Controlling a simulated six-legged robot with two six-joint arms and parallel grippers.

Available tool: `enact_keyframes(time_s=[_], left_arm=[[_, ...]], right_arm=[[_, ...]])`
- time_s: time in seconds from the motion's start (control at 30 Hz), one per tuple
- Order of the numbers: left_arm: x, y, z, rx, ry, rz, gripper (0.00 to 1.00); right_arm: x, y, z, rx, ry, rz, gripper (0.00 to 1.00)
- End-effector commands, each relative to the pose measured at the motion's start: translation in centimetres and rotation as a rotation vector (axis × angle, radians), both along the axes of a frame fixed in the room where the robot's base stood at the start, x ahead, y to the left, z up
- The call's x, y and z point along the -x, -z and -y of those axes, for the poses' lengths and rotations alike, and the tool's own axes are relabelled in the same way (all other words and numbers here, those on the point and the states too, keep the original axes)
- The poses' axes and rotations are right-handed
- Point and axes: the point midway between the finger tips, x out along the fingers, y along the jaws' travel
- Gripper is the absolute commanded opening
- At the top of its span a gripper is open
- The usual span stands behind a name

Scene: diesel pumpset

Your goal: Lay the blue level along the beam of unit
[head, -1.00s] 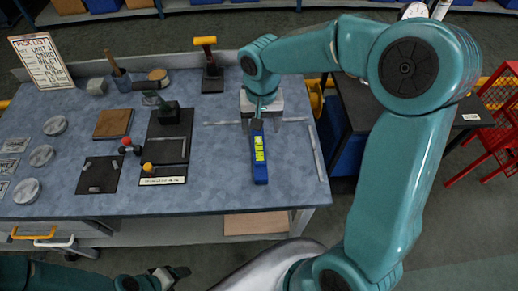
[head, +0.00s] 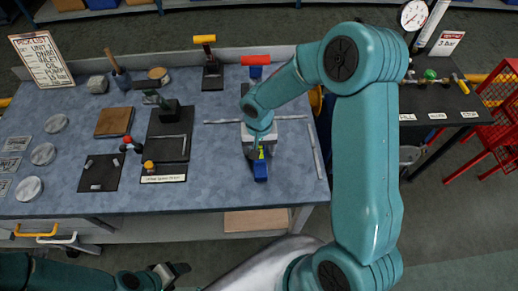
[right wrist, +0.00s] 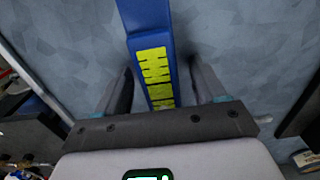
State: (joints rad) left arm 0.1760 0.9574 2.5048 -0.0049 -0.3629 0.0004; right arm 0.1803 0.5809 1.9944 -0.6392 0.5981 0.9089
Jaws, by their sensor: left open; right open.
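The blue level (head: 260,171) with a yellow-green scale lies on the blue-grey bench, mostly hidden by my right gripper in the head view. The right wrist view shows the level (right wrist: 145,18) running between the two fingers. My right gripper (right wrist: 163,88) is open, with a finger on each side of the level and a gap on both sides. In the head view my right gripper (head: 260,152) is over the level's middle. My left gripper (head: 176,270) is open and empty, low in front of the bench. I cannot make out the unit's beam.
Metal strips (head: 317,150) lie near the level, toward the bench's right edge. Dark tool boards (head: 170,135), a brown block (head: 114,122) and round dishes (head: 42,154) are to the left. A red-handled tool (head: 256,62) stands behind. A dark side table (head: 440,98) is at right.

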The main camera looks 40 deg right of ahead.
Motion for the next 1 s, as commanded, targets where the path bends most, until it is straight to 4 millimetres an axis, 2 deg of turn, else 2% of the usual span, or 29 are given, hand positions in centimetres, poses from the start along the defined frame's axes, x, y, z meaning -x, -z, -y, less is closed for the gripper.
enact_keyframes(time_s=[0.07,0.2,0.27,0.3,0.53,0.63,1.0], left_arm=[[0.0,0.0,0.0,0.000,0.000,0.000,0.66],[0.0,0.0,0.0,0.000,0.000,0.000,0.66],[0.0,0.0,0.0,0.000,0.000,0.000,0.66],[0.0,0.0,0.0,0.000,0.000,0.000,0.66],[0.0,0.0,0.0,0.000,0.000,0.000,0.66],[0.0,0.1,0.0,0.000,0.000,0.000,0.66],[0.0,0.6,0.0,0.000,0.000,0.000,0.66]], right_arm=[[0.0,0.0,0.0,0.000,0.000,0.000,0.70],[0.0,0.0,0.0,0.000,0.000,0.000,0.25],[0.0,0.0,0.0,0.000,0.000,0.000,0.05],[0.0,0.0,0.0,0.000,0.000,0.000,0.00],[-0.1,-0.2,0.0,0.001,0.000,0.002,0.00],[-0.1,-1.1,0.0,0.003,0.000,0.004,0.00],[-0.1,-8.3,0.0,0.001,0.001,0.006,0.00]])
